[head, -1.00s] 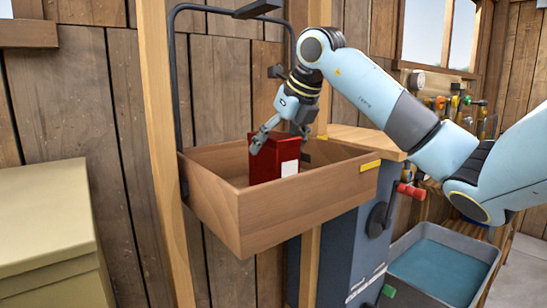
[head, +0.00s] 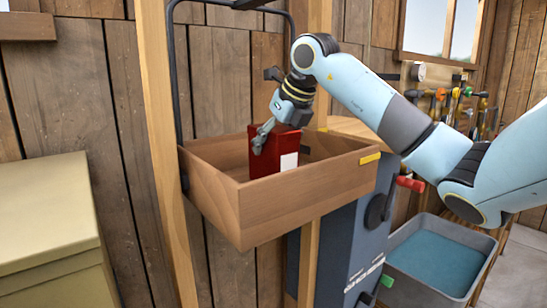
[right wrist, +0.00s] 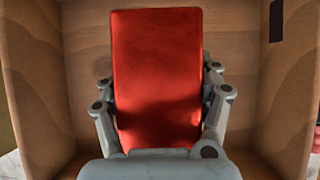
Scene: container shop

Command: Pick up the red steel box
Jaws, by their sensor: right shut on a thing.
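The red steel box (head: 272,152) stands upright inside the wooden tray (head: 285,212), with a white label on its near side. My right gripper (head: 266,134) comes down over the box from above and is shut on it. In the right wrist view the red box (right wrist: 157,75) sits between the two grey fingers of my right gripper (right wrist: 160,112), one on each side. The box's underside is hidden by the tray wall in the head view, so I cannot tell whether it touches the tray floor. My left gripper is not in view.
The tray hangs on a dark metal frame (head: 177,85) beside a wooden post (head: 160,130). A blue-grey cabinet (head: 345,245) with a red handle stands below right. A grey basin with blue contents (head: 440,262) is at right, a beige chest (head: 45,215) at left.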

